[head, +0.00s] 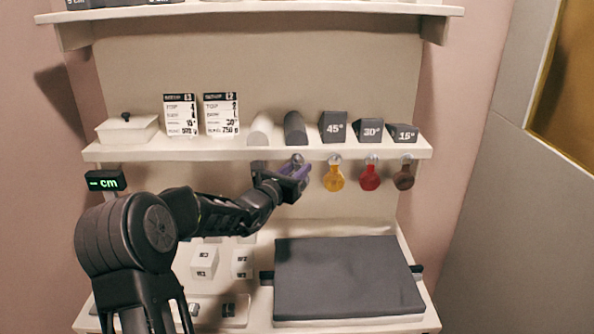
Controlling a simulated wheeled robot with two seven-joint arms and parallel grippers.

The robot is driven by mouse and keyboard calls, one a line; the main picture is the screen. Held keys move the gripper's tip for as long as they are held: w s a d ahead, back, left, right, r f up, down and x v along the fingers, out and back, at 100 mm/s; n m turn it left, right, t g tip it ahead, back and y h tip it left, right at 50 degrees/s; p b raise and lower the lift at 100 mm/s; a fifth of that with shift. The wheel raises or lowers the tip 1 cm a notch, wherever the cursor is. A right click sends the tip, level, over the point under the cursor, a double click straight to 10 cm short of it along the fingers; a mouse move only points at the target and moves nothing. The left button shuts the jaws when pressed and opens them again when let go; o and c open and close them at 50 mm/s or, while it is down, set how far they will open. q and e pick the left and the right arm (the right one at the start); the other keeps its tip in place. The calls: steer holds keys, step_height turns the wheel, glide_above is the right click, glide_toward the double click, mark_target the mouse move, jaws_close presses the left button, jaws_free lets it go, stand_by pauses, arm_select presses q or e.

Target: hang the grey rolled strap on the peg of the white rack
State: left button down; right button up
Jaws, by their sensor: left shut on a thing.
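My left gripper (296,176) is just under the front edge of the white rack's shelf (200,151), at the leftmost visible peg (297,158). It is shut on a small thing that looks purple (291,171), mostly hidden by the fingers. I cannot tell whether this is the rolled strap or whether it touches the peg. No plainly grey rolled strap shows. To the right, a yellow (334,179), a red (370,179) and a brown strap (403,179) hang from pegs in a row. My right gripper is not in view.
The shelf above holds a white lidded box (127,130), two printed cards (181,115), two rounded blocks and dark wedges (333,127). Below lie a dark grey pad (345,275) and white blocks (204,262). A green-lit display (105,181) stands at left.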

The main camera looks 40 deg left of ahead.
arm_select(q)
steer(key=shift+a+f+b, duration=0.1)
steer(key=shift+a+b, duration=0.3)
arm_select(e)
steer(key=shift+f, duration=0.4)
arm_select(q)
steer(key=c, duration=1.1)
jaws_free()
steer(key=shift+a+f, duration=0.1)
steer(key=shift+o, duration=0.3)
steer(key=shift+s+f+b, duration=0.5)
steer(key=shift+s+b, duration=0.1)
steer(key=s+d+r+b, duration=0.1)
steer(key=s, duration=0.5)
steer(key=shift+s+d, duration=0.3)
steer(key=shift+d, duration=0.1)
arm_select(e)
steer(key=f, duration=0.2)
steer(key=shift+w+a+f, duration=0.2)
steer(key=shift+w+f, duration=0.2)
arm_select(q)
steer(key=shift+r, duration=0.1)
